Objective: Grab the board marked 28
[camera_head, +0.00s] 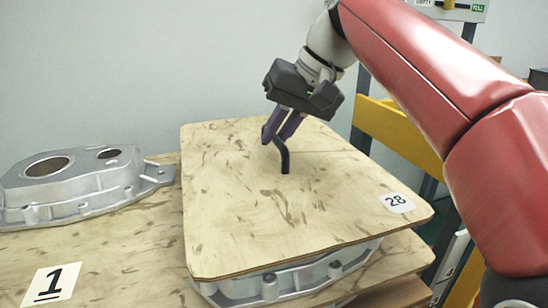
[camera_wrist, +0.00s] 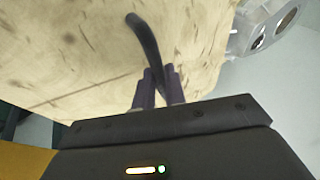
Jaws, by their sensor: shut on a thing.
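The wooden board marked 28 (camera_head: 240,205) lies on top of a metal casting in the head view, with its white number label (camera_head: 397,202) at the right corner. A dark bent handle (camera_head: 285,160) stands up from the board's middle. My gripper (camera_head: 279,138) is above the board, its purple fingers shut on the upper end of the handle. In the wrist view the board (camera_wrist: 85,50) fills much of the picture, and the dark handle (camera_wrist: 146,40) runs in between the fingers (camera_wrist: 158,85). The fingers hide the handle's gripped end.
A casting (camera_head: 265,287) shows under the board's front edge. Another casting (camera_head: 80,185) sits at left on a lower board with a label 1 (camera_head: 52,284). A yellow rack (camera_head: 400,130) stands behind at right, and a wall is at the back.

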